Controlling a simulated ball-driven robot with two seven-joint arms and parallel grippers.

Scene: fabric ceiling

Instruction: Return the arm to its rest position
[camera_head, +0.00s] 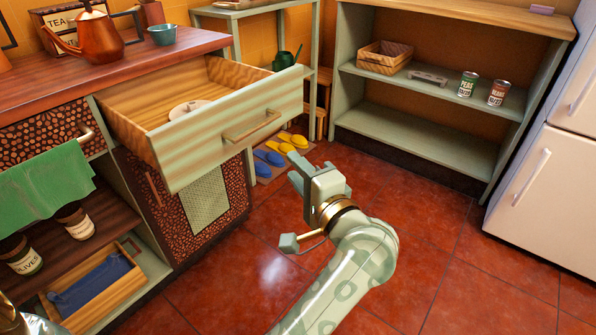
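The gripper is apart from the drawer's brass handle (252,126). No object shows in the gripper, but the angle hides whether its fingers are apart. The drawer stands wide open, with a pale round item (190,109) lying inside.
A wooden counter (190,42) with a copper kettle (98,38) is at left. A green shelf (420,85) with a basket (385,57) and cans stands behind. A white fridge (550,190) is at right. Slippers (287,147) lie on the floor. The middle floor (440,240) is clear.

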